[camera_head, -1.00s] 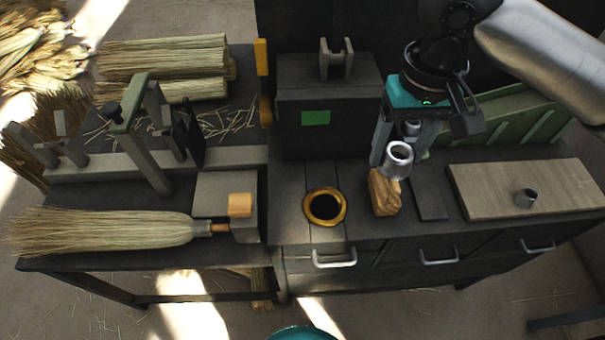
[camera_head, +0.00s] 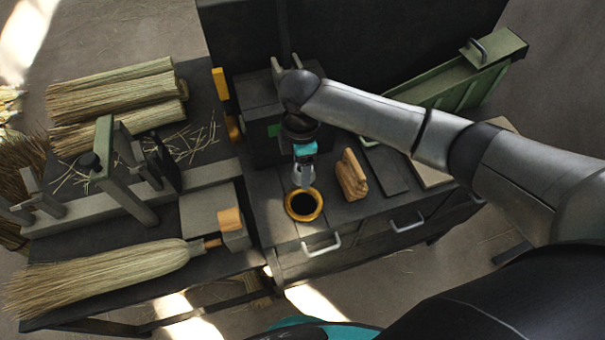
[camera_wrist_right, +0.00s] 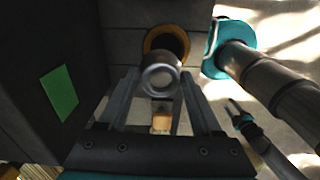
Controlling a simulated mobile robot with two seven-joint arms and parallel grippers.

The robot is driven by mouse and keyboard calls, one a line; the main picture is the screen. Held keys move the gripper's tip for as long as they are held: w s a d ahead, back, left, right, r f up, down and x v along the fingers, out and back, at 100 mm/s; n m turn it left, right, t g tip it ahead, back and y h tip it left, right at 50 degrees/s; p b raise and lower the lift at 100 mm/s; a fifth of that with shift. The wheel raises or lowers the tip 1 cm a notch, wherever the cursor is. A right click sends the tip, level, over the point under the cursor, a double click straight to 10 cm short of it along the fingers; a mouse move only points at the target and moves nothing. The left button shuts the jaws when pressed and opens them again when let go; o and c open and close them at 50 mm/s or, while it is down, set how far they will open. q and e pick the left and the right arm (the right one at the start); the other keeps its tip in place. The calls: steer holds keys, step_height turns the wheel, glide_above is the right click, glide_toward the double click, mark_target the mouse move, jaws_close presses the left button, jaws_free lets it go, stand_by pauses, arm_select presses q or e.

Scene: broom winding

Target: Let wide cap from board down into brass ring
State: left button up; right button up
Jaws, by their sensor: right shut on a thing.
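My right gripper (camera_head: 303,178) is shut on the wide cap, a silver round piece with a hollow end, which shows clearly in the wrist view (camera_wrist_right: 160,76). In the head view the fingers hide most of the cap. The brass ring (camera_head: 289,211) lies on the dark bench top, with a dark opening. The gripper is just behind and above the ring; the wrist view shows the cap overlapping the near part of the ring (camera_wrist_right: 150,41). The pale board (camera_head: 430,176) is mostly hidden behind my right arm. My left gripper (camera_wrist_right: 236,112) shows small in the wrist view; its jaw state is unclear.
A wooden block (camera_head: 352,175) stands right of the ring. A dark cabinet with a green patch (camera_head: 274,130) is close behind the gripper. A broom (camera_head: 110,275) lies at left beside a small orange block (camera_head: 230,219). A green box (camera_head: 460,85) stands at back right.

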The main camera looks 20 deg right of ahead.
step_height(320, 180, down, 10)
steer(key=s+n+b, duration=0.1)
steer(key=n+b, duration=0.4)
steer(key=shift+s+f+b, duration=0.15)
steer(key=shift+s+b, duration=0.1)
steer(key=shift+b, duration=0.15)
steer(key=shift+f+p, duration=0.1)
steer(key=shift+p, duration=0.2)
stand_by(0.6)
steer(key=shift+a, duration=0.1)
steer(key=o, duration=1.4)
steer(key=shift+c, duration=0.2)
